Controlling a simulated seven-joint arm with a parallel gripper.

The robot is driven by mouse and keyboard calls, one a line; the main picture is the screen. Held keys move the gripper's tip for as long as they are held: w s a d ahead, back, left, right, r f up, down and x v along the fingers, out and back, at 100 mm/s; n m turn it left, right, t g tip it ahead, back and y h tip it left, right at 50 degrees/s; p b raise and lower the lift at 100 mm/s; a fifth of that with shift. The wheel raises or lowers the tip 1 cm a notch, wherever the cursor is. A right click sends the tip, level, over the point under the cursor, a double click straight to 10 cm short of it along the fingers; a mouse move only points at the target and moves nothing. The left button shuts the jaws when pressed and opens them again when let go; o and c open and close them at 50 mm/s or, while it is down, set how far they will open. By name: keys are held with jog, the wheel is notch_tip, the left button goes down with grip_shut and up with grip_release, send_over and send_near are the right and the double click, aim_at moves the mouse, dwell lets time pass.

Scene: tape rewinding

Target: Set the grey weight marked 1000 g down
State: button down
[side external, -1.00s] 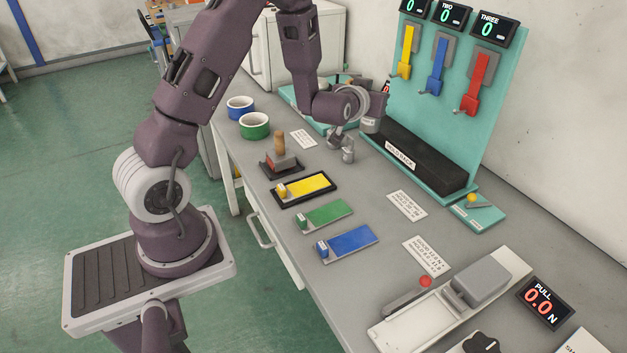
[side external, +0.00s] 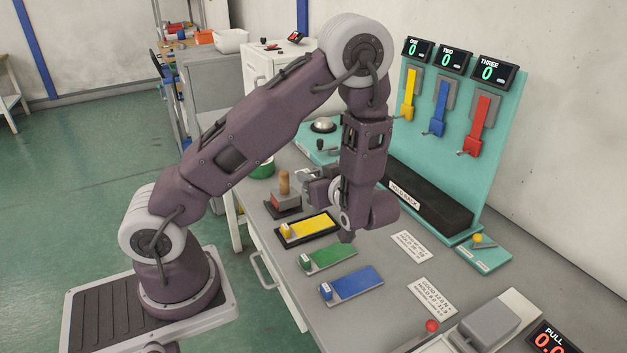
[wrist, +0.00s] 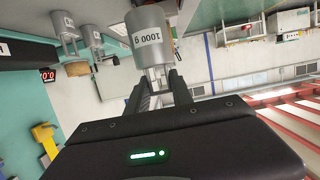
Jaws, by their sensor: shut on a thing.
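The grey weight marked 1000 g (wrist: 150,32) is a smooth cylinder at the top middle of the wrist view, its label facing the camera. My gripper (wrist: 160,88) is shut on its narrower end, with a dark finger on each side. In the side view my gripper (side external: 316,186) is left of my wrist, near the red-and-grey block with a wooden handle (side external: 284,184). My arm partly hides it there, so the weight is hard to make out. What lies directly under the weight cannot be told.
Yellow (side external: 310,227), green (side external: 328,257) and blue (side external: 358,283) plates lie along the bench's near side. A black block (side external: 430,195) stands before the turquoise panel (side external: 500,130) with coloured hooks. A green ring (side external: 262,168) is behind my arm. Bare bench shows right of the plates.

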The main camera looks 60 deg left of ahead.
aim_at(308, 209)
notch_tip(308, 209, down, 5)
jog(key=shift+f, duration=0.1)
dwell(0.3)
jog(key=c, duration=1.1)
grip_release()
jog(key=shift+f, duration=0.1)
